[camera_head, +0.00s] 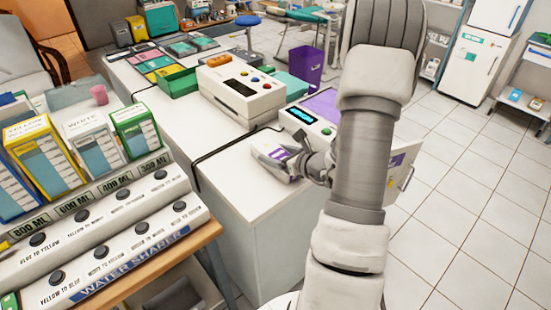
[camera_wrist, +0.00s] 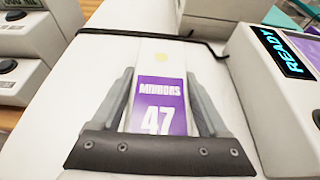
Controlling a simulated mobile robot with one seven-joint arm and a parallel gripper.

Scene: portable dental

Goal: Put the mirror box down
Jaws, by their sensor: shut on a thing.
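The mirror box (camera_wrist: 157,103) is white with a purple label reading "MIRRORS 47". In the wrist view it lies between the two fingers of my gripper (camera_wrist: 160,95), which is shut on it. In the head view the box (camera_head: 274,156) shows at the near right part of the white counter (camera_head: 232,170), with my gripper (camera_head: 300,158) at its right end. The box is over the counter top; I cannot tell whether its underside touches. My arm hides part of the area to the right.
A device with a lit "READY" screen (camera_head: 308,121) stands just behind the box. A white machine with coloured buttons (camera_head: 240,92) is farther back. A black cable (camera_head: 230,145) crosses the counter. Bare counter lies left of the box.

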